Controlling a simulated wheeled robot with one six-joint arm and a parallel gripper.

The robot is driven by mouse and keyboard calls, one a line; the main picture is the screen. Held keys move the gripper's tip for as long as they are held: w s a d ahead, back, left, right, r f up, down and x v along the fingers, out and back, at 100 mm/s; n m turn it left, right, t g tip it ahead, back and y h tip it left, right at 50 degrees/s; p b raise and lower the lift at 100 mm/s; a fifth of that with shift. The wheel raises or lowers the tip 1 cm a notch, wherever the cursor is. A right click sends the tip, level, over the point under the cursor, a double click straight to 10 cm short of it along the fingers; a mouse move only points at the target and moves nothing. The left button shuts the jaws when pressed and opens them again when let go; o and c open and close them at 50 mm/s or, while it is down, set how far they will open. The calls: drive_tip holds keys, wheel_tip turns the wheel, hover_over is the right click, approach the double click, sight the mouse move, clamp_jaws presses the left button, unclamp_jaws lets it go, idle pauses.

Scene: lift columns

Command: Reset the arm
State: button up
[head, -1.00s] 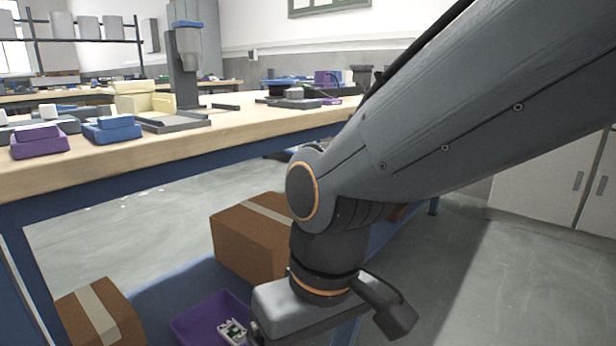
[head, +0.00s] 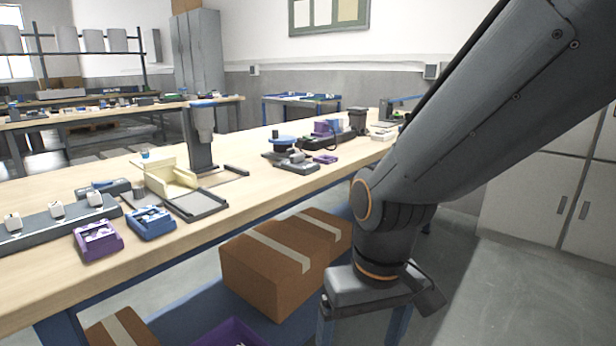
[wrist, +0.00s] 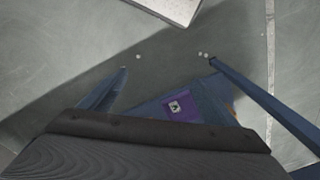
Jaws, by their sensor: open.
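My arm (head: 470,120) reaches in from the upper right of the head view and bends down at the elbow joint. My gripper (head: 362,318) hangs at its end, near the bottom of the picture, in front of the bench's lower shelf. It is open, and I see nothing held in it; its fingertips are partly cut off by the lower edge.
A wooden workbench (head: 262,202) runs beside my arm, with purple (head: 97,240) and blue (head: 151,222) bins on it. Cardboard boxes (head: 262,272) and a purple bin (head: 228,334) stand on the shelf below. The purple bin also shows in the wrist view (wrist: 181,108). Floor at right is clear.

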drive_tip(key=s+d+r+m+p, duration=0.2)
drive_tip(key=d+r+m+p, duration=0.1)
drive_tip(key=d+r+p, duration=0.8)
wheel_tip(320, 180, up, 3)
drive_tip(key=p, duration=0.6)
drive_tip(key=shift+s+d+h, duration=0.2)
drive_tip(key=shift+h, duration=0.2)
